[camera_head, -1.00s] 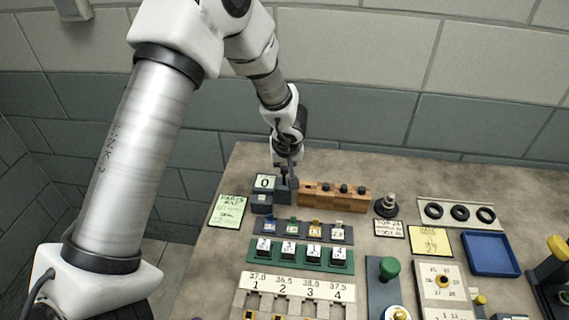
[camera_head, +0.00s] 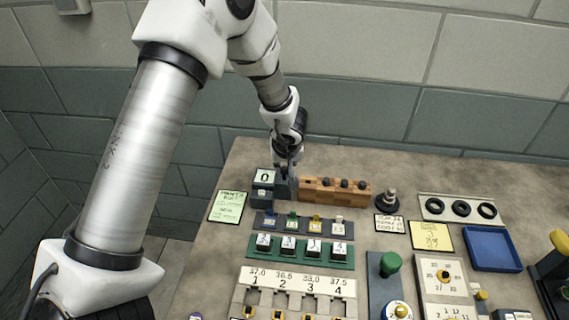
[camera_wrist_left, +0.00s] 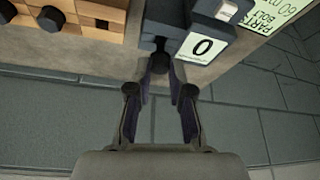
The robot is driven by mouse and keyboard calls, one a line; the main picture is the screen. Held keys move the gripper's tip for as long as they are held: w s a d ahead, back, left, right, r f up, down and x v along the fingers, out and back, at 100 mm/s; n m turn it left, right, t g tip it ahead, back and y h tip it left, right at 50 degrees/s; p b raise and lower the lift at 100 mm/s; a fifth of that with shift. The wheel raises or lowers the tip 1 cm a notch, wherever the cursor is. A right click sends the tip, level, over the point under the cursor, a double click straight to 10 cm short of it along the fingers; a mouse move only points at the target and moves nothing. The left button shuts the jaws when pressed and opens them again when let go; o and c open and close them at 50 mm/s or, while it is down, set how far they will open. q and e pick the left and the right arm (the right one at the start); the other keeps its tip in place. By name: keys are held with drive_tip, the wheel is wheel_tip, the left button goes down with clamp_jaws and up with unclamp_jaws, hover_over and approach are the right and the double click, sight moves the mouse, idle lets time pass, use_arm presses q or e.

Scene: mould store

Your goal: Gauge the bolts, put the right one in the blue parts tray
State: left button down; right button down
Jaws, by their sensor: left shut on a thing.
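My left gripper (camera_head: 288,172) reaches down at the grey gauge with a "0" display (camera_head: 264,178). In the left wrist view its fingers (camera_wrist_left: 160,80) are shut on a dark bolt (camera_wrist_left: 158,62) at the gauge's slotted end. How deep the bolt sits is hidden. A wooden block (camera_head: 334,196) beside the gauge holds several dark-headed bolts; its hole nearest the gauge shows empty in the left wrist view (camera_wrist_left: 101,24). The blue parts tray (camera_head: 492,252) lies at the right and looks empty. A green note (camera_head: 229,206) reads "parts" and "bolt". My right gripper is out of view.
In front stand a rack with coloured pieces (camera_head: 304,225), a green rack of numbered blocks (camera_head: 252,250) and a numbered holder (camera_head: 297,283). A dark post (camera_head: 388,203), a plate with black rings (camera_head: 461,209) and yellow note (camera_head: 431,236) lie to the right.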

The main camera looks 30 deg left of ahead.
use_arm(q)
drive_tip(key=shift+f+b, duration=0.6)
drive_tip(key=shift+f, duration=0.6)
drive_tip(key=c, duration=0.6)
unclamp_jaws()
wheel_tip(320, 180, up, 8)
drive_tip(key=p, duration=0.9)
drive_tip(key=shift+f+p, duration=0.2)
drive_tip(key=shift+p, duration=0.2)
idle(0.5)
